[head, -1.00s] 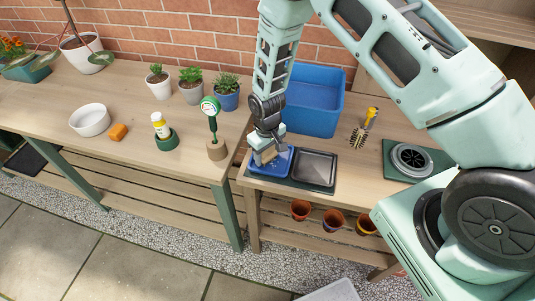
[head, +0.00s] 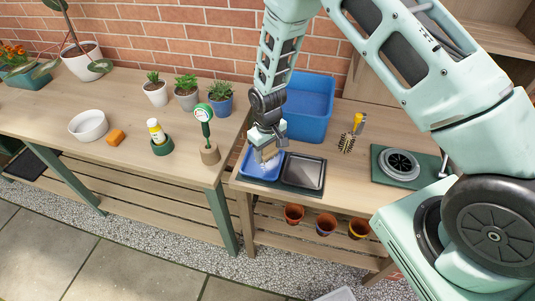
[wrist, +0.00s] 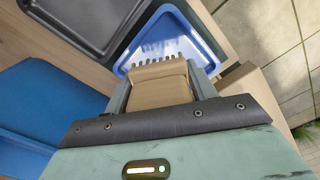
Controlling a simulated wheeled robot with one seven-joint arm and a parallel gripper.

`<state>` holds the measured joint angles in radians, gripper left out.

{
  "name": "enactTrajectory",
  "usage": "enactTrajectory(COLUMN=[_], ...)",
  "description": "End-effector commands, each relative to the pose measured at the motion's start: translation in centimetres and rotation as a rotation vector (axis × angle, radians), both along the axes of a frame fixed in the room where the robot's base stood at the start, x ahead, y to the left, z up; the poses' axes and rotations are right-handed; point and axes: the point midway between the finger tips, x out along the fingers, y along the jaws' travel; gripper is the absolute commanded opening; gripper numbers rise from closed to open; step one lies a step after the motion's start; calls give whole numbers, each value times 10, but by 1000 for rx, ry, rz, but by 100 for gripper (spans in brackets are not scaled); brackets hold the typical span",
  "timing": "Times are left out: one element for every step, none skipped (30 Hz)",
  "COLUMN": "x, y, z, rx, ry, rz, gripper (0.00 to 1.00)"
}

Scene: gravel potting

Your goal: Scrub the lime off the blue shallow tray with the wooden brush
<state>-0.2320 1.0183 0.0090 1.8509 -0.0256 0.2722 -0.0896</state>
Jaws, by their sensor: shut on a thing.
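My gripper (head: 267,146) is shut on the wooden brush (wrist: 158,85), a pale wood block with a row of light bristles. It holds the brush low over the blue shallow tray (head: 247,172), near the tray's back right part. The blue tray also shows in the wrist view (wrist: 207,57). Whitish lime shows on its floor around the bristles (wrist: 160,55). The brush and gripper hide part of the floor, and I cannot tell for sure whether the bristles touch it.
A black shallow tray (head: 303,171) lies right beside the blue one. A large blue bin (head: 308,105) stands behind. A yellow-handled brush (head: 349,137) and a round fitting on a green board (head: 398,164) are to the right.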

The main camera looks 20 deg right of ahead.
Motion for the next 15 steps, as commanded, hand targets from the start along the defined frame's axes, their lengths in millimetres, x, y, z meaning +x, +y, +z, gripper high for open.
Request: enactTrajectory(x=[1, 1, 2, 2, 3, 3, 3, 4, 4, 5, 5, 5, 5, 5, 5], y=[0, 0, 0, -1, -1, -1, -1, -1, -1, -1, -1, -1, -1, -1, -1], z=[8, 11, 14, 17, 19, 23, 26, 28, 31, 33, 35, 36, 37, 37, 37], rx=[0, 0, 0, 0, 0, 0, 0, 0, 0, 0, 0, 0, 0, 0, 0], ry=[-1, -1, -1, -1, 0, 0, 0, 0, 0, -1, -1, -1, -1, 0, 0], rz=[0, -1, -1, -1, -1, -1, -1, -1, -2, -2, -2, -2, -2, -2, -2], gripper=[19, 19, 19, 19, 19, 19, 19, 19, 19, 19, 19, 19, 19, 19, 19])
